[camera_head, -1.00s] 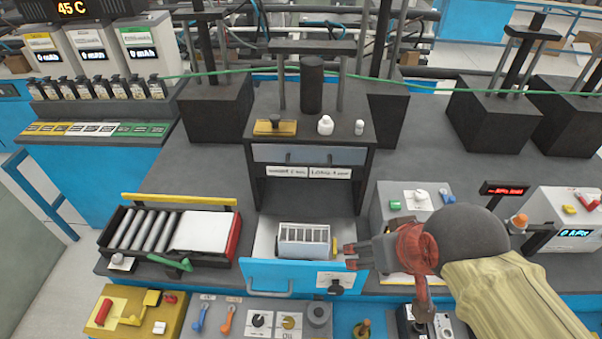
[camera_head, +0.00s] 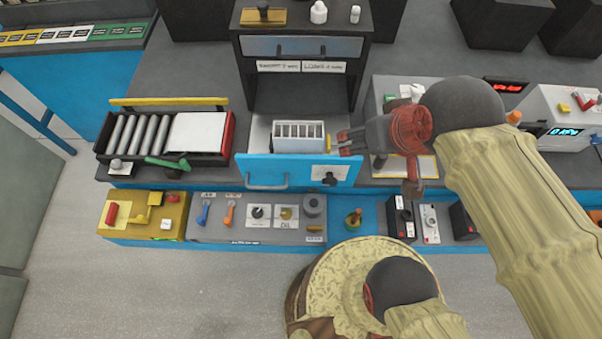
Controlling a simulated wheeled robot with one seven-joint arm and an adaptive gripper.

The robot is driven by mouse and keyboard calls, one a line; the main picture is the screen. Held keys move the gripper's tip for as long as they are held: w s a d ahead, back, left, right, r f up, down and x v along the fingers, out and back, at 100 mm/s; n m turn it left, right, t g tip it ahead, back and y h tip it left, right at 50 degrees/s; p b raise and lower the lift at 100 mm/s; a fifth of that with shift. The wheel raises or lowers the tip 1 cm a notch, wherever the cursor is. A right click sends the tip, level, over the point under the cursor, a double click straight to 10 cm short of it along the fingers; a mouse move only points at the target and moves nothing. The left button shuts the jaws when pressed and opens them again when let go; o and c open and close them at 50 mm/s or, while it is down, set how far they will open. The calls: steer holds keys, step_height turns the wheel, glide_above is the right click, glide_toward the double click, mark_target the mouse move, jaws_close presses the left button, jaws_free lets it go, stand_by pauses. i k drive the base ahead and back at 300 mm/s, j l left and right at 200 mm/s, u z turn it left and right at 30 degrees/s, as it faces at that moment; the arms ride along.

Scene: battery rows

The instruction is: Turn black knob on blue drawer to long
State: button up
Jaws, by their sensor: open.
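The blue drawer (camera_head: 300,172) is pulled out below the dark cabinet, with a grey handle on the left of its front. A black knob (camera_head: 330,179) sits on a pale plate at the right of the drawer front; its setting is too small to read. A white slotted battery rack (camera_head: 299,135) stands inside the drawer. My gripper (camera_head: 344,142) is open and points left, just above the drawer's right edge, close to the rack's right end. It is above and slightly right of the black knob, apart from it.
A tray of grey cylinders (camera_head: 140,134) lies left of the drawer. Below are a yellow panel (camera_head: 118,222) and a grey panel (camera_head: 268,232) with switches and knobs. A grey control box (camera_head: 395,88) and a red display (camera_head: 504,86) stand right.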

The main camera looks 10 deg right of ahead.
mark_target(329, 182)
steer(key=l+u, duration=0.1)
steer(key=l, duration=0.25)
steer(key=k+l+u, duration=0.1)
steer(key=l, duration=0.3)
steer(key=k+l+u, duration=0.1)
steer(key=l, duration=0.25)
steer(key=k+l+u, duration=0.1)
steer(key=l, duration=0.25)
